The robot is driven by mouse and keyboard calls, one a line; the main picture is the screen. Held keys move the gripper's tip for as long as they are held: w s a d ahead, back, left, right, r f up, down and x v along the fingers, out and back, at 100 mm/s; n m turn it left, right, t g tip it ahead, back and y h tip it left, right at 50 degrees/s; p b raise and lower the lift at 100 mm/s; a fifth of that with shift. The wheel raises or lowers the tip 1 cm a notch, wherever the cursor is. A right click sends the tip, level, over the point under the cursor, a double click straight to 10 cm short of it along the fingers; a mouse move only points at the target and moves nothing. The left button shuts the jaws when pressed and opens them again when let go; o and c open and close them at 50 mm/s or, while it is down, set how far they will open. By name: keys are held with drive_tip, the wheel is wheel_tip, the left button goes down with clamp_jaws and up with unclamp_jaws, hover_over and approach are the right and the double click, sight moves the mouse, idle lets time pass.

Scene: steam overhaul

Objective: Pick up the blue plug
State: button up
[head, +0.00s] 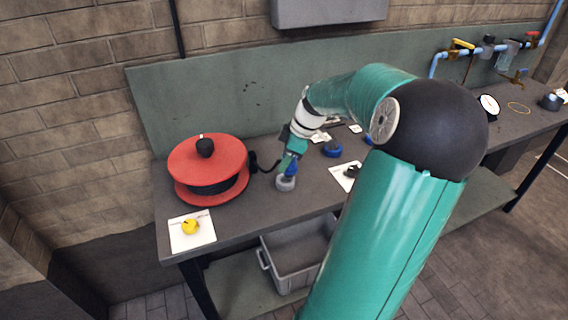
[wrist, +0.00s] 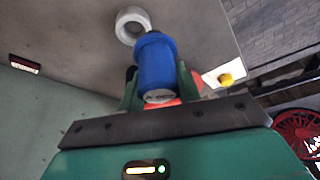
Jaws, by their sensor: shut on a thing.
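The blue plug (head: 291,171) is a small blue cylinder held upright between the fingers of my gripper (head: 290,162) over the bench. In the wrist view the plug (wrist: 157,62) fills the space between the two green fingers of my gripper (wrist: 159,82), which are shut on it. Its near end face is pale with dark marking. A light grey ring (head: 285,184) sits on the bench just below the plug and also shows beyond it in the wrist view (wrist: 133,22). I cannot tell whether plug and ring touch.
A red round housing (head: 208,165) with a black knob stands close on the left. A yellow part (head: 190,227) lies on a white card in front of it. A dark part (head: 352,171) and a blue part (head: 332,149) are to the right. A grey crate (head: 290,262) is below the bench.

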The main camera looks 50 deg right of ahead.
drive_tip(key=s+a+r, duration=0.5)
drive_tip(key=s+a, duration=0.2)
drive_tip(key=shift+a+r, duration=0.2)
drive_tip(key=shift+r, duration=0.1)
drive_tip(key=shift+s, duration=0.1)
wheel_tip(320, 180, down, 7)
idle(0.7)
drive_tip(key=shift+d, duration=0.1)
drive_tip(key=w+d, duration=0.2)
drive_tip(key=d, duration=0.9)
drive_tip(key=shift+w+d, duration=0.15)
drive_tip(key=shift+d, duration=0.2)
drive_tip(key=shift+d, duration=0.1)
drive_tip(key=w+d, duration=0.2)
drive_tip(key=d, duration=0.9)
drive_tip(key=shift+d, duration=0.3)
drive_tip(key=shift+w, duration=0.1)
